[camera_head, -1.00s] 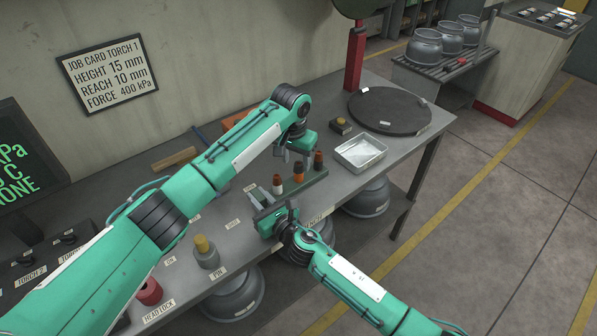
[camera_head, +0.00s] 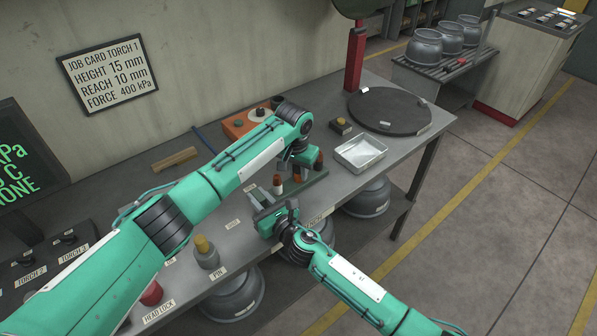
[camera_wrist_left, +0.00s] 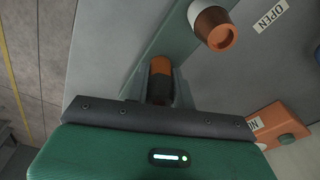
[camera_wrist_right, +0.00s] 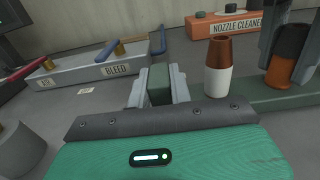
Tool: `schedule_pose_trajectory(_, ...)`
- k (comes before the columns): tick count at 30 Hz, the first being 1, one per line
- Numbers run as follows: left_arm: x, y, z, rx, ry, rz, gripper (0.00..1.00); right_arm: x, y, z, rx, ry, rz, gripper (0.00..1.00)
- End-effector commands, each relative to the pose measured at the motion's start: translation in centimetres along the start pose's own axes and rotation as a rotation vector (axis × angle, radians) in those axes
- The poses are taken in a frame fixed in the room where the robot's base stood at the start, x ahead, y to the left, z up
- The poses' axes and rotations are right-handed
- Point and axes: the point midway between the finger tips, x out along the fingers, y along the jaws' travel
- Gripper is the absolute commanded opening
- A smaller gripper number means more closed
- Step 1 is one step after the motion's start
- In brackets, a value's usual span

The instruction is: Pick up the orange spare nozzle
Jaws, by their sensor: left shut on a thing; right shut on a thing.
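The orange spare nozzle (camera_wrist_right: 281,72), orange below with a black top, stands at the green rack (camera_wrist_right: 262,104) in the right wrist view. My left gripper (camera_wrist_right: 291,35) is shut around it from above. In the left wrist view the nozzle (camera_wrist_left: 160,66) shows between the fingers. In the head view the orange nozzle (camera_head: 297,175) is partly hidden by the left wrist. I cannot tell whether it is clear of the rack. My right gripper (camera_wrist_right: 160,82) is shut on a green upright block (camera_wrist_right: 160,92), seemingly the rack's end.
A brown-and-white nozzle (camera_wrist_right: 217,66) stands close beside the orange one. Another dark-brown nozzle (camera_head: 318,161) stands on the far side. A metal tray (camera_head: 360,152), a round dark plate (camera_head: 390,112) and the orange nozzle cleaner (camera_head: 240,124) stand around the rack.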

Motion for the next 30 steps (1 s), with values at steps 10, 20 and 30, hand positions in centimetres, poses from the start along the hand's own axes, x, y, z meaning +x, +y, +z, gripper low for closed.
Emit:
schedule_pose_trajectory(10, -3.1, 0.0, -0.5, 0.000, 0.003, 0.000, 0.02, 0.0, 0.0, -0.1, 0.000, 0.001, 0.000, 0.00)
schedule_pose_trajectory(20, -9.0, 0.0, -1.2, 0.001, 0.002, 0.000, 0.02, 0.0, 0.0, -0.1, 0.000, 0.001, 0.000, 0.00)
schedule_pose_trajectory(30, -10.0, 0.0, -1.2, 0.000, 0.001, 0.001, 0.02, 0.0, 0.0, -0.1, 0.000, 0.001, 0.000, 0.00)
